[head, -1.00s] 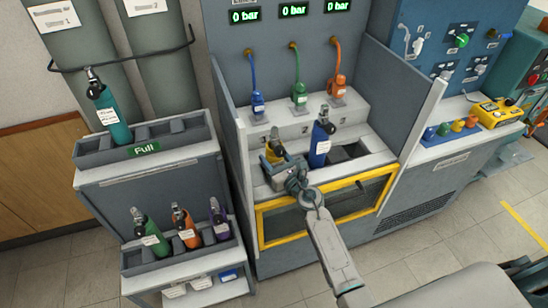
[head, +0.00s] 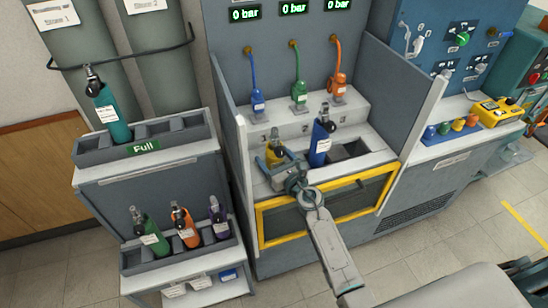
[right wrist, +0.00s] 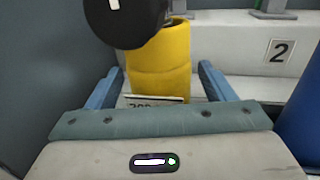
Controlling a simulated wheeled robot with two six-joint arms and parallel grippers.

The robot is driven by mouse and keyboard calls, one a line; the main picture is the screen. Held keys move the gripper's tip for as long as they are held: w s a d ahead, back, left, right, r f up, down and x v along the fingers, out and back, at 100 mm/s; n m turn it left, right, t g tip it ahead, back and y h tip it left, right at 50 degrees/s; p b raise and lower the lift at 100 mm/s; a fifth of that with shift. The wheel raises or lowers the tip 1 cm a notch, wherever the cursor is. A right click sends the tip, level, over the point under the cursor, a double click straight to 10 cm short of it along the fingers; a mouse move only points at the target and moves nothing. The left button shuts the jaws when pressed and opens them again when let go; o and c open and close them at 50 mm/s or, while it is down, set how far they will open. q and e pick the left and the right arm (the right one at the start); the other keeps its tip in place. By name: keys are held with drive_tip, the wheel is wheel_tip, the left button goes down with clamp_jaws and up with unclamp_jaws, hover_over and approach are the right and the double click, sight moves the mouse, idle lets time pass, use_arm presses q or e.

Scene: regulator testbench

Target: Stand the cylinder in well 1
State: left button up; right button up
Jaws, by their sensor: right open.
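The yellow cylinder (head: 275,153) stands about upright at the left end of the bench's row of wells. It also shows in the right wrist view (right wrist: 160,65), with a black valve part at its top and a white label low on its front. My right gripper (head: 281,167) is open at the cylinder's front. In the right wrist view its blue fingers (right wrist: 157,85) lie on either side of the cylinder, with gaps. The cylinder's base and well 1's number are hidden, so I cannot tell how deep it sits. My left gripper is out of view.
A blue cylinder (head: 321,142) stands close to the right of the yellow one, with an empty well (head: 350,150) beyond it. Blue, green and orange hoses (head: 337,70) hang behind. Grey side panels flank the bench. A rack (head: 185,140) with several cylinders stands left.

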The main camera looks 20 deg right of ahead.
drive_tip(key=v, duration=1)
drive_tip(key=shift+s+d+b, duration=0.1)
drive_tip(key=shift+s+b, duration=0.25)
drive_tip(key=shift+s, duration=0.05)
